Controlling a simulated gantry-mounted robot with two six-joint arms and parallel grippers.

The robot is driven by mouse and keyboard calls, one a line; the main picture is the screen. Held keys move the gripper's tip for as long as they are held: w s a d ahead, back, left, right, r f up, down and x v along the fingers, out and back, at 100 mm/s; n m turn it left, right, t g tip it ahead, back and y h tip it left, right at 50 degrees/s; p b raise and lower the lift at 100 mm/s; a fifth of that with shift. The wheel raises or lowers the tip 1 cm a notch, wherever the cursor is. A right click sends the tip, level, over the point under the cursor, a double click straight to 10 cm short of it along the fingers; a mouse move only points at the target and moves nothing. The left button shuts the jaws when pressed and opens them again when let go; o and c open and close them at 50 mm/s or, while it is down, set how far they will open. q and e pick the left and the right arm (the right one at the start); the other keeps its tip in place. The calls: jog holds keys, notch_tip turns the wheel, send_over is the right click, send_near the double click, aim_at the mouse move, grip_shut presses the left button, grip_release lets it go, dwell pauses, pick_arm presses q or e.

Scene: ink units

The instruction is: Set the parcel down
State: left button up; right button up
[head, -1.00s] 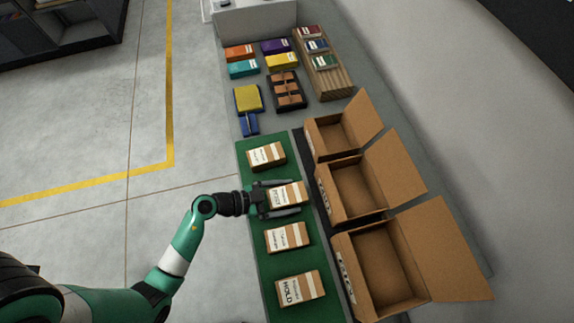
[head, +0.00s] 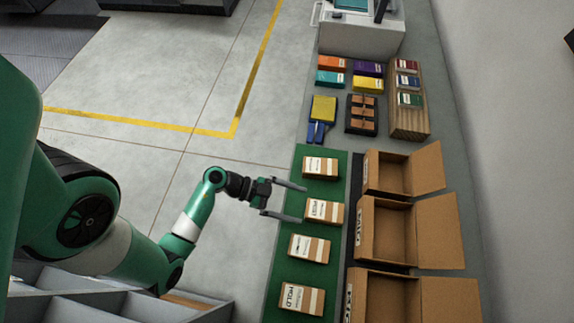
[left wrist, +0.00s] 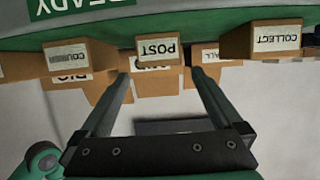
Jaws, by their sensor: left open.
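The parcel marked POST (head: 324,211) is a small brown box with a white label. It lies flat on the green mat (head: 338,178), second from the far end of a row of brown parcels. In the left wrist view the POST parcel (left wrist: 155,50) is centred beyond the fingertips, its label upside down. My left gripper (head: 302,203) is open and empty, just left of this parcel, its fingers pointing at it. The left wrist view shows both fingers (left wrist: 161,78) spread with nothing between them. My right gripper is not in view.
Other parcels (head: 320,166) (head: 309,248) (head: 302,297) lie on the same mat. Open cardboard boxes (head: 385,232) stand along its right side. Coloured packs (head: 368,85) and a wooden rack (head: 409,122) are farther back.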

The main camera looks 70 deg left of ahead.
pick_arm(q)
jog(key=shift+v, duration=1.2)
